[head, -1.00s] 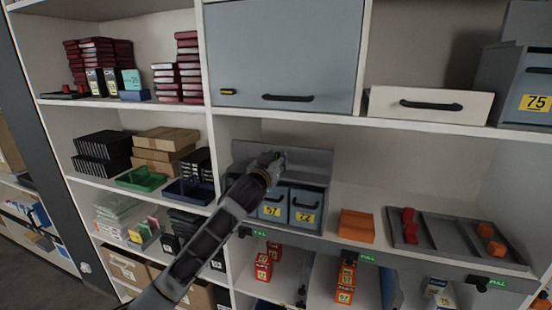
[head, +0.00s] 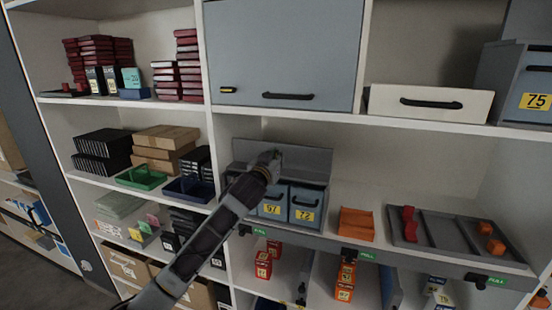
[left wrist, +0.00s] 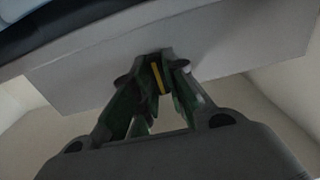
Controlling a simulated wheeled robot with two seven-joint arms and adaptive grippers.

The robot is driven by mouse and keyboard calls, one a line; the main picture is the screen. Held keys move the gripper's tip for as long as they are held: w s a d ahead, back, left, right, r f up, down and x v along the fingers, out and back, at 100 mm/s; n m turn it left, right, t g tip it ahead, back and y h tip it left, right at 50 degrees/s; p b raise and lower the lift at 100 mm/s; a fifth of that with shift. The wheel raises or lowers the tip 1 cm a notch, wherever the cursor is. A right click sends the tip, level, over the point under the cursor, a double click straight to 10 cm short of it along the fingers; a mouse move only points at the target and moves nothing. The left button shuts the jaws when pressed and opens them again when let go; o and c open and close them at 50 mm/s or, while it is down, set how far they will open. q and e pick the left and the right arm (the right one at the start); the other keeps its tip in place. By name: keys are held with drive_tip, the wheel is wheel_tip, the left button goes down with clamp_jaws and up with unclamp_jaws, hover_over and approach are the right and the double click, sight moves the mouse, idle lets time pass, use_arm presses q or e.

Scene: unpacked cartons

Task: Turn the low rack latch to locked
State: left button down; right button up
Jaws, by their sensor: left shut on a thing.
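The low rack (head: 312,165) stands on the middle shelf, a grey panel above bins marked 57 (head: 272,210) and 72 (head: 304,214). My left gripper (head: 274,156) is at the left part of that panel and covers the latch in the head view. In the left wrist view my left gripper (left wrist: 156,62) is shut on a small dark latch with a yellow stripe (left wrist: 157,78), against the grey panel (left wrist: 215,45). The fingers hide most of the latch, so I cannot tell its setting. My right gripper is not in view.
A grey flap door (head: 290,50) with a black handle is above. To the right are an orange box (head: 356,223) and a divided grey tray (head: 455,238) with red and orange blocks. Green and blue trays stand to the left.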

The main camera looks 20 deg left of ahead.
use_arm(q)
drive_tip(key=shift+m, duration=0.4)
drive_tip(key=m, duration=0.8)
drive_tip(key=shift+d, duration=0.1)
drive_tip(key=m, duration=0.5)
drive_tip(key=shift+d+f, duration=0.1)
drive_tip(key=shift+f, duration=0.05)
drive_tip(key=shift+f+m, duration=0.15)
drive_tip(key=shift+m, duration=1.95)
drive_tip(key=c, duration=1.4)
unclamp_jaws()
drive_tip(key=shift+c, duration=0.2)
drive_tip(key=s, duration=1.2)
drive_tip(key=shift+a, duration=0.2)
